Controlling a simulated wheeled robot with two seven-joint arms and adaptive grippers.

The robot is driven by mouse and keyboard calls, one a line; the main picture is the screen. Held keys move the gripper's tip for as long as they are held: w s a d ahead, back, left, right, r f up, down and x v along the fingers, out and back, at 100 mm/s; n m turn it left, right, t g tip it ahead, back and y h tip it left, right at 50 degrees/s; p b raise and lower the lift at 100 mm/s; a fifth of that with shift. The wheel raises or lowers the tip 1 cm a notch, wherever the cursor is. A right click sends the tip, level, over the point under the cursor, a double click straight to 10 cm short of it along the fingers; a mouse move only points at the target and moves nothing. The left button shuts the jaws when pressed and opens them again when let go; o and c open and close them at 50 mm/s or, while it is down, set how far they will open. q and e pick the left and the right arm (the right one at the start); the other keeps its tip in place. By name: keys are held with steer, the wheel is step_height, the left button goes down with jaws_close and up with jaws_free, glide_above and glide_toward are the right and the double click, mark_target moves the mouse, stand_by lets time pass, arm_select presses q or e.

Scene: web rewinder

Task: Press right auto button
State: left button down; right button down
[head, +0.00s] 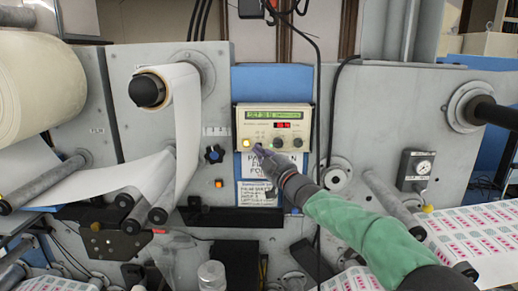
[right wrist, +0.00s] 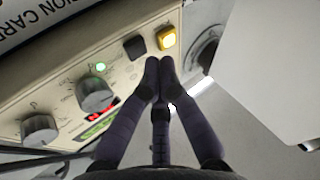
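The cream control panel (head: 312,121) is on the machine's front, with a lit green display, red digits, knobs and buttons. My right gripper (head: 256,148) is at the panel's lower left edge, just right of a lit yellow square button (head: 247,142). In the right wrist view the gripper (right wrist: 159,68) has its two fingers together with nothing between them. The tips are just below the yellow button (right wrist: 168,37) and a dark square button (right wrist: 135,46). I cannot tell whether they touch the panel. No auto label is readable. My left gripper is not in view.
In the right wrist view, a green light (right wrist: 100,67) and a knob (right wrist: 95,94) lie left of the fingers. Cables (head: 318,70) hang right of the panel.

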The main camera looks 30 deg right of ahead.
steer(key=s+a+b, duration=0.2)
steer(key=s, duration=0.1)
steer(key=s+a+b, duration=0.1)
steer(key=s, duration=0.1)
steer(key=shift+b, duration=0.3)
stand_by(0.5)
